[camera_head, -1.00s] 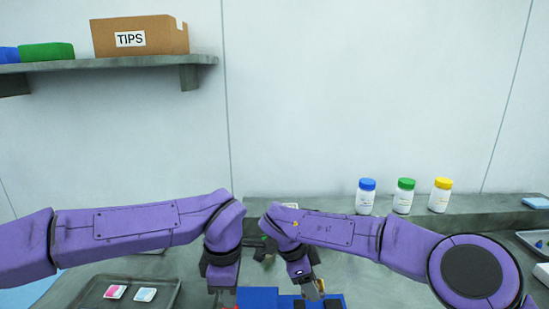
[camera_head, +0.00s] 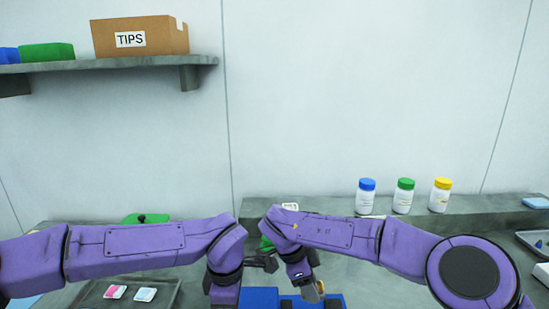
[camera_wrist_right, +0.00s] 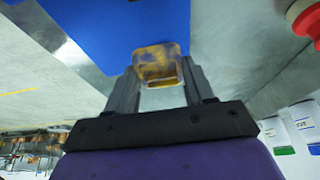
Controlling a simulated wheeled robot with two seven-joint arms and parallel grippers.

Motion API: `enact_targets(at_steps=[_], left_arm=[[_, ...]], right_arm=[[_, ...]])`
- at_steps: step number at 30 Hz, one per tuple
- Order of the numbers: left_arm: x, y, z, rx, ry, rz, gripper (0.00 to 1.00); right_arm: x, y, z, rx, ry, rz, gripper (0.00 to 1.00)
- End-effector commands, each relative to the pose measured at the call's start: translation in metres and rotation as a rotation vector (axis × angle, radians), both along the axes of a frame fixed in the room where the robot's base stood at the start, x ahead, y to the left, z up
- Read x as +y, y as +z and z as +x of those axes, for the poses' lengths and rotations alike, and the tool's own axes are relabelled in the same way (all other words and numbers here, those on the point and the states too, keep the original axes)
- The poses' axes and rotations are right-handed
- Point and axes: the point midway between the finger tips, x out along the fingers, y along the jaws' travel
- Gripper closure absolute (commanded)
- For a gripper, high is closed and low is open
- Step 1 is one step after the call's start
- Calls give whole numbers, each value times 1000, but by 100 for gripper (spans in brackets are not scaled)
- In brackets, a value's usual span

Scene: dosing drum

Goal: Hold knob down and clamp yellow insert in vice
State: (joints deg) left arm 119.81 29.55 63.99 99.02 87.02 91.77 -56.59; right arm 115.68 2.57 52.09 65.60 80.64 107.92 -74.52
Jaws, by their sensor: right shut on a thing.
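My right gripper (camera_wrist_right: 160,88) is shut on the yellow insert (camera_wrist_right: 157,62), a small translucent amber block between its two fingertips. In the head view the right gripper (camera_head: 314,291) is low in the middle, over the right part of a blue fixture (camera_head: 260,298), probably the vice, cut off by the bottom edge. A blue surface (camera_wrist_right: 95,30) lies beyond the insert in the right wrist view; whether they touch is unclear. A red round part (camera_wrist_right: 302,14), possibly the knob, shows at that view's upper right. My left arm's wrist shows, but its fingertips are below the head view.
A tray (camera_head: 170,300) with pink and blue pieces lies at lower left, partly behind my left arm. A green object (camera_head: 145,218) sits behind that arm. Blue-, green- and yellow-capped bottles (camera_head: 404,197) stand on the back ledge. A TIPS box (camera_head: 140,36) is on the shelf.

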Motion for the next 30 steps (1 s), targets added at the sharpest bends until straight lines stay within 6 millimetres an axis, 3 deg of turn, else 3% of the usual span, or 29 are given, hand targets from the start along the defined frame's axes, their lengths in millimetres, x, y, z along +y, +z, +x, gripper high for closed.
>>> enact_targets(at_steps=[24, 30], left_arm=[[0, -2, -1, 5, 0, 2, 100], [0, -2, -1, 5, 0, 2, 100]], right_arm=[[2, -40, 0, 1, 0, 0, 77], [2, -42, 0, 0, 0, 0, 77]])
